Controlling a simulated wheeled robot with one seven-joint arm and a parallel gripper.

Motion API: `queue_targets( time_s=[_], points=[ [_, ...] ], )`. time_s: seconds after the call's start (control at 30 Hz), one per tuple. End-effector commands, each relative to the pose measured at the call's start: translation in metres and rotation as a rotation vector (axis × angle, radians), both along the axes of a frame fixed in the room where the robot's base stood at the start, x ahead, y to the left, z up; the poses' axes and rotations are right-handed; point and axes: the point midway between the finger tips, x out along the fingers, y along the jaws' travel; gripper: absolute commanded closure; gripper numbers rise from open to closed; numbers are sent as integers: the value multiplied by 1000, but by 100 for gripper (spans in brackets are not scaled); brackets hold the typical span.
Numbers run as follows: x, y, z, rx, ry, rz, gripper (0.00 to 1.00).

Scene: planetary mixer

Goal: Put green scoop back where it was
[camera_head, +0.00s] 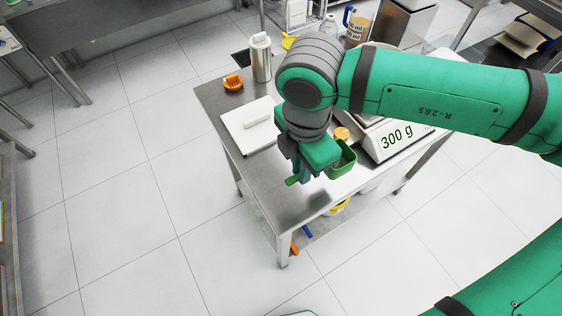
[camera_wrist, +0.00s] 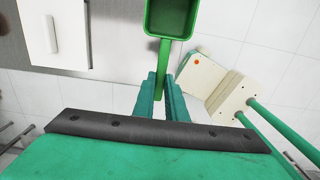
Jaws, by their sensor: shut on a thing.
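The green scoop (camera_head: 343,161) is in my gripper, above the front part of the steel table (camera_head: 290,205). In the wrist view the scoop's square cup (camera_wrist: 172,18) is at the top, and its handle runs down between the fingers. My gripper (camera_head: 300,172) is shut on the handle; in the wrist view the two teal fingers (camera_wrist: 162,95) stand on either side of it. The handle's end sticks out to the left of the fingers in the head view. The cup looks empty in the wrist view.
A scale reading 300 g (camera_head: 397,136) stands right of the scoop. A white board with a white handle (camera_head: 245,133) lies at left. An orange item (camera_head: 233,83) and a steel canister (camera_head: 261,60) stand behind. A measuring jug (camera_head: 358,27) is at the back. The table's front corner is clear.

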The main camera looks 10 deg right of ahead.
Motion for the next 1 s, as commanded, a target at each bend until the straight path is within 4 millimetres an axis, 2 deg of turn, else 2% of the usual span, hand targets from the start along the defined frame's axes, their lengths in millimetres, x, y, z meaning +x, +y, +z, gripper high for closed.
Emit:
queue_targets(
  time_s=[0.17,0.4,0.73,1.0],
  points=[
    [33,16,-16,2,1,1,100],
    [61,32,-54,2,1,9,100],
    [75,36,-72,2,1,5,100],
    [77,36,-105,1,0,3,100]
  ],
)
